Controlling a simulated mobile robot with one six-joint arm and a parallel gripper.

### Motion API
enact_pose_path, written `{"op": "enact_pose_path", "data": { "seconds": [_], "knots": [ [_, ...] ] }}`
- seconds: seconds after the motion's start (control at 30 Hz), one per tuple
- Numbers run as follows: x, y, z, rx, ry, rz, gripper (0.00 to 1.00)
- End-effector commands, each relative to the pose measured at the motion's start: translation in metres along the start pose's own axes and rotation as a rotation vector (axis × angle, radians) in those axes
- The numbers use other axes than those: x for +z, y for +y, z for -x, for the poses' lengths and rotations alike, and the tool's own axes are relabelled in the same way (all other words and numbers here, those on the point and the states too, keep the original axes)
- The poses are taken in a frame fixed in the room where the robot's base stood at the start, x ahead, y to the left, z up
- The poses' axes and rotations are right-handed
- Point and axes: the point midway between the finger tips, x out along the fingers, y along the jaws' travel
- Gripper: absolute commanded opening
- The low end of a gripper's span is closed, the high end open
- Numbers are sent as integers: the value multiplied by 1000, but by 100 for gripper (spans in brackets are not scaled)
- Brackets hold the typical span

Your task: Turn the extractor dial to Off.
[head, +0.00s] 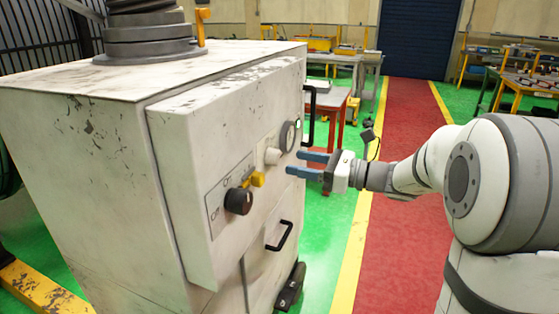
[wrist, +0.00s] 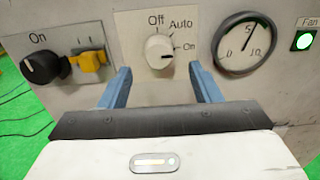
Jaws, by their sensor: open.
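A white round dial (wrist: 159,51) with Off, Auto and On marks sits on the front panel of the white cabinet (head: 232,125). Its pointer is small and seems to face right, toward On. The dial also shows in the head view (head: 272,155), partly shaded. My gripper (wrist: 160,76) is open and empty, with its two blue fingers spread below and to either side of the dial in the wrist view. In the head view my gripper (head: 298,162) is in front of the panel, apart from the dial.
Left of the dial are a black knob (wrist: 41,68) and a yellow piece (wrist: 89,61) on a plate. Right of it are a round gauge (wrist: 245,43) and a lit green Fan button (wrist: 303,40). Black handles (head: 279,236) stick out from the cabinet. The red walkway (head: 408,110) is clear.

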Motion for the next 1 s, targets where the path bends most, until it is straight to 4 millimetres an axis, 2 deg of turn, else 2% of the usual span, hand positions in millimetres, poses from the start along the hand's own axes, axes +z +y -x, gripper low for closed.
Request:
{"op": "enact_pose_path", "data": {
  "seconds": [0.1,0.3,0.43,0.67,1.0],
  "knots": [
    [1,1,-22,4,1,0,57],
    [0,1,-47,3,3,1,57],
    [0,1,-54,2,2,1,57],
    [0,1,-54,1,3,2,57],
    [0,1,-55,2,3,3,31]
  ]
}}
